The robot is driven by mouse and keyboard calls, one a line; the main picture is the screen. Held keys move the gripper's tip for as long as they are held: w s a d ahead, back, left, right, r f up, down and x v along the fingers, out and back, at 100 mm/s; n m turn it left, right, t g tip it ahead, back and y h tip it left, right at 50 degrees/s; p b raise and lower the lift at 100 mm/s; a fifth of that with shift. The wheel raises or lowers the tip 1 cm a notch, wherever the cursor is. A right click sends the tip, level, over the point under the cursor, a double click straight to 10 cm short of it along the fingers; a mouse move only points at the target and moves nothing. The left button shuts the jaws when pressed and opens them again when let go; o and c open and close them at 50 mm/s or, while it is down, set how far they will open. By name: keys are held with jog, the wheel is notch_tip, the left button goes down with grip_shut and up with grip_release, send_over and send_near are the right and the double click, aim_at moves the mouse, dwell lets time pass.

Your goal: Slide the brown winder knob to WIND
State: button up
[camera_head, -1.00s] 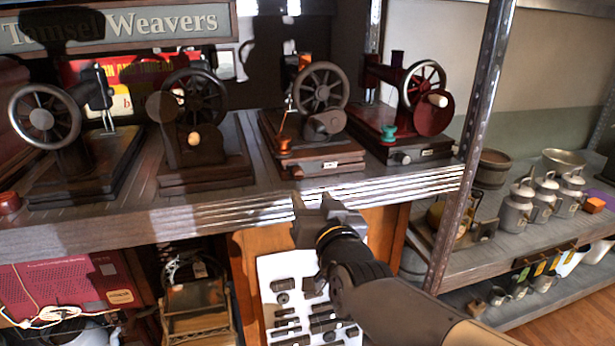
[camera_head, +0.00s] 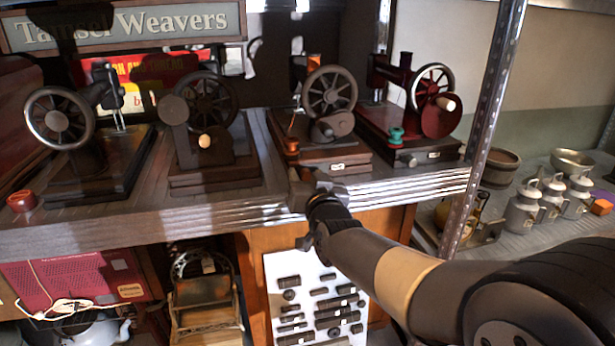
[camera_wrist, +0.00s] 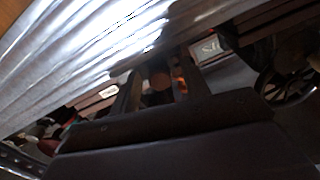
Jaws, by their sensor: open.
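The third sewing machine from the left (camera_head: 328,95) stands on a dark wooden base with a small label (camera_head: 337,167) on its front. An orange-brown knob (camera_head: 292,146) sits at the base's left. My gripper (camera_head: 301,182) is at this base's front edge, fingers pointing at it, and hides that part of the base. In the wrist view, my open gripper (camera_wrist: 155,85) has a round brown knob (camera_wrist: 159,79) between or just beyond its fingers; contact cannot be told. A pale label (camera_wrist: 209,46) is beside it, its lettering unreadable.
Other machines stand on the shelf (camera_head: 230,213): a dark red one (camera_head: 437,116) with a green knob (camera_head: 396,135) to the right, two dark ones to the left. A metal post (camera_head: 487,130) rises at the right. A white tool board (camera_head: 318,310) is below.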

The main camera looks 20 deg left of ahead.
grip_shut()
dwell(0.4)
